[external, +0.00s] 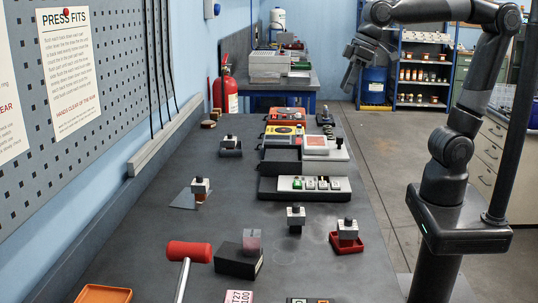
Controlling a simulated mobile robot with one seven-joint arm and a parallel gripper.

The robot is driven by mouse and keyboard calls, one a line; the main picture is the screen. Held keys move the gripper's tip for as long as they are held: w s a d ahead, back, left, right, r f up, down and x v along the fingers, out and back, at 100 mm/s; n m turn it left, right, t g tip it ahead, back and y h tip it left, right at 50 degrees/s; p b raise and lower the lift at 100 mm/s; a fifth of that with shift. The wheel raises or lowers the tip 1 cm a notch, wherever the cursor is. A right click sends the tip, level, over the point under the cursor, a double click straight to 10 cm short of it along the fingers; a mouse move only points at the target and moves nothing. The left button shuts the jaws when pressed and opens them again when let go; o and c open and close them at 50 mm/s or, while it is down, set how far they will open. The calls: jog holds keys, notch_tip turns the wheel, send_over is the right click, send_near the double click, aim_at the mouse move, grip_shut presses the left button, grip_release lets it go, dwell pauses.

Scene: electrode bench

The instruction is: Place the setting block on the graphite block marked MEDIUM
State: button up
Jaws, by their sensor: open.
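My gripper (349,82) hangs high at the upper right, clear of the bench and empty. Its jaws are open. Several small grey-and-white blocks with black knobs stand on the bench: one at the back left (230,143), one on a copper-coloured piece at the left (200,187), one near the middle (296,216) and one in a red tray (347,231). I cannot tell which is the setting block. A dark block (237,264) at the front has a translucent pinkish piece (252,240) on or behind it. No MEDIUM marking is legible.
A red-headed mallet (189,251) and an orange tray (104,294) are at the front left. A dark rack (303,188) with small coloured buttons and several devices stands mid-bench. A pegboard wall (90,110) bounds the left side. The bench's right strip is mostly clear.

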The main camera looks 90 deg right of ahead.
jog(key=s+d+f+t, duration=0.1)
jog(key=s+d+f, duration=0.4)
jog(key=s+f, duration=0.3)
jog(key=s, duration=0.3)
jog(key=shift+s+d+f+h, duration=0.25)
jog(key=shift+s+h, duration=0.05)
jog(key=shift+s, duration=0.1)
dwell(0.5)
